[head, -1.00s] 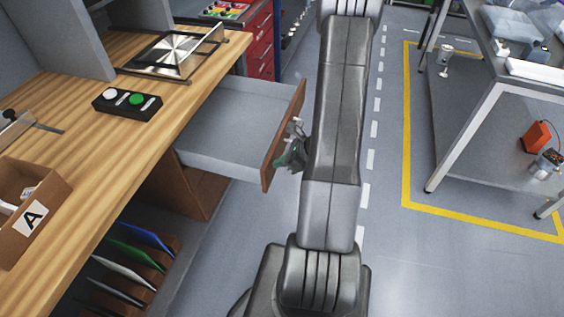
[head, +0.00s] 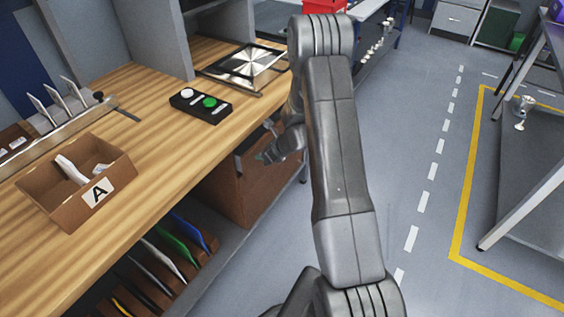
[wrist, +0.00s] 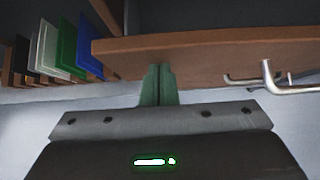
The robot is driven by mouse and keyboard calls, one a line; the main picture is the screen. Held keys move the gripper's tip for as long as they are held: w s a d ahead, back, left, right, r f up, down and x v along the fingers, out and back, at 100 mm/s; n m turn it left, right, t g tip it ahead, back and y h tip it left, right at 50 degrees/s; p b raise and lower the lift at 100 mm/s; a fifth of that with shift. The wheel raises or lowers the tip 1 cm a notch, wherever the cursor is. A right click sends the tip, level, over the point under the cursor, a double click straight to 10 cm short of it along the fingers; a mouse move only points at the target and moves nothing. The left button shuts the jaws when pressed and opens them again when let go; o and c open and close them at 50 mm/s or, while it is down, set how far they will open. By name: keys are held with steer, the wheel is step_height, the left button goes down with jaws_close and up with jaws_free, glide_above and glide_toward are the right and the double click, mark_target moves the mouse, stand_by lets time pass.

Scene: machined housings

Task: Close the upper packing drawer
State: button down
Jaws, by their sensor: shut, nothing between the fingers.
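The upper packing drawer shows in the wrist view as a brown wooden front (wrist: 205,48) with a metal bar handle (wrist: 268,74) at the right. In the head view its grey tray no longer shows beyond the bench edge, and my arm covers part of that area. I cannot tell whether the drawer is fully flush. My gripper (head: 266,157) is at the drawer front under the bench edge. In the wrist view its green fingers (wrist: 158,72) are together, empty, with tips overlapping the front's lower edge, left of the handle. Contact is not certain.
The wooden bench (head: 150,150) carries a button box (head: 201,105) and a cardboard box marked A (head: 75,190). Coloured folders (head: 172,243) stand below it. Floor (head: 405,190) to the right is clear.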

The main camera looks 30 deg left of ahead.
mark_target(255, 148)
steer(key=a, duration=0.3)
steer(key=shift+a+p, duration=0.3)
steer(key=shift+a, duration=0.05)
steer(key=shift+w+a+r, duration=0.1)
steer(key=shift+a+r, duration=0.05)
steer(key=shift+a, duration=0.1)
